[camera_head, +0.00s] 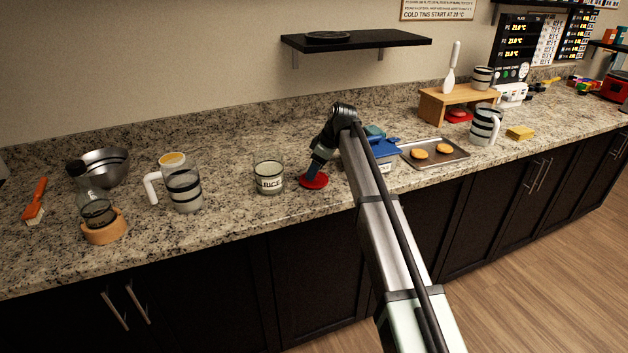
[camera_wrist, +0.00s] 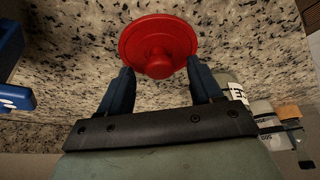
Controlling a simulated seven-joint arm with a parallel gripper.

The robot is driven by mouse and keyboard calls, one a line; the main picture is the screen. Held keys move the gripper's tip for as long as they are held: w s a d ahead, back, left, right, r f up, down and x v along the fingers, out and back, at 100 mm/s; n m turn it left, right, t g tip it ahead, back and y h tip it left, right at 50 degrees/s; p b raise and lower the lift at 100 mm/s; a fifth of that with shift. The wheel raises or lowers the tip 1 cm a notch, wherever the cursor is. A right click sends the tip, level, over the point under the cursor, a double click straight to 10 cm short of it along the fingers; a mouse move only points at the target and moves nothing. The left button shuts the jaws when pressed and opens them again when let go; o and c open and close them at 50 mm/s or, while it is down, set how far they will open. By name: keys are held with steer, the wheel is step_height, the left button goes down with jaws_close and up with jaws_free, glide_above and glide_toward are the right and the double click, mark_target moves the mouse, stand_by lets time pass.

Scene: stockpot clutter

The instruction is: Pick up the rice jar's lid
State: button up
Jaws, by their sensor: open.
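The red lid (camera_head: 314,181) lies on the granite counter just right of the rice jar. In the wrist view the lid (camera_wrist: 158,45) is a round red disc with a knob, the knob facing my gripper. The rice jar (camera_head: 269,178) is clear glass with a "RICE" label and has no lid on it. My gripper (camera_head: 315,172) is over the lid. In the wrist view my gripper (camera_wrist: 158,82) is open, its two dark fingers apart at the lid's near side, with the knob between and slightly beyond the tips. Nothing is held.
A blue-topped object (camera_head: 384,150) stands close on the right, partly behind my arm. A tray with cookies (camera_head: 455,158) lies farther right. A striped pitcher (camera_head: 183,190) stands left of the jar. Bare counter (camera_head: 228,183) lies between pitcher and jar.

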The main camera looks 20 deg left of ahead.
steer(key=shift+a+f, duration=0.1)
steer(key=shift+f, duration=0.15)
steer(key=c, duration=1.1)
steer(key=shift+r, duration=0.15)
